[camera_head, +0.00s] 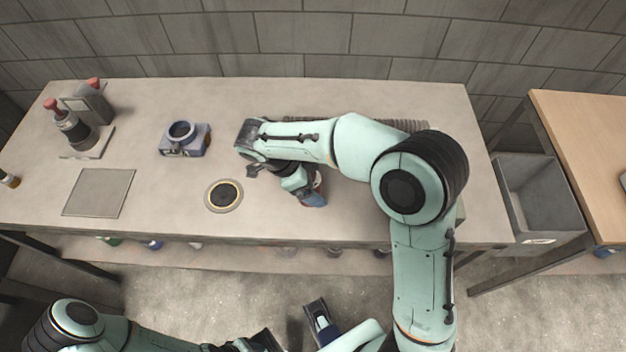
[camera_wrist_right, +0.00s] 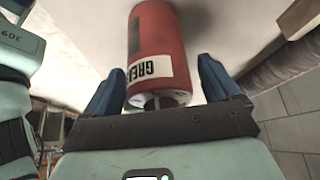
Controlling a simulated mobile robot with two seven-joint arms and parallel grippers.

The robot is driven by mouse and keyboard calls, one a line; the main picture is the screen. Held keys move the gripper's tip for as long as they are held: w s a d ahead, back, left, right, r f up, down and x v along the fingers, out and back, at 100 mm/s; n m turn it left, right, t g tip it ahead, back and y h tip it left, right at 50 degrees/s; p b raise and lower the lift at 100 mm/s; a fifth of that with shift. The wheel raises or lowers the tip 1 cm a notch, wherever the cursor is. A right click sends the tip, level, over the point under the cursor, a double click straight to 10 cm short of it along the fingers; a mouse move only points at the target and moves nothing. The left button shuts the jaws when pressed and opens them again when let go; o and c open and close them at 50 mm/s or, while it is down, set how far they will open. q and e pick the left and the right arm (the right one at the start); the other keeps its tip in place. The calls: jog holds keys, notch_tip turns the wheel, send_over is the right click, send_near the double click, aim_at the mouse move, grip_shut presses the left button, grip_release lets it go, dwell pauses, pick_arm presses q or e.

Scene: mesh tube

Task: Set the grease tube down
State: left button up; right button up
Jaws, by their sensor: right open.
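The grease tube (camera_wrist_right: 160,50) is red with a white label reading "GREA", upside down in the right wrist view. Its near end sits between the two blue fingers of my right gripper (camera_wrist_right: 160,85), with a gap on each side. In the head view only a sliver of red tube (camera_head: 320,182) shows beside my right gripper (camera_head: 311,198), over the workbench (camera_head: 260,220); the arm hides the rest. I cannot tell whether the tube touches the bench. My left gripper (camera_head: 322,322) is low at the front, partly cut off; its opening is unclear.
A round black-and-yellow disc (camera_head: 224,195) lies left of my right gripper. A grey-blue device (camera_head: 185,139), a square plate (camera_head: 99,192) and a red-knobbed fixture (camera_head: 75,132) stand farther left. A ridged grey tube (camera_head: 412,126) lies at the back. A grey bin (camera_head: 543,200) is right of the bench.

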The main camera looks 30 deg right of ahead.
jog(key=shift+r, duration=0.25)
jog(key=p+v, duration=0.2)
jog(key=v, duration=0.9)
jog(key=shift+a+r, duration=0.25)
jog(key=shift+r, duration=0.05)
jog(key=shift+w, duration=0.1)
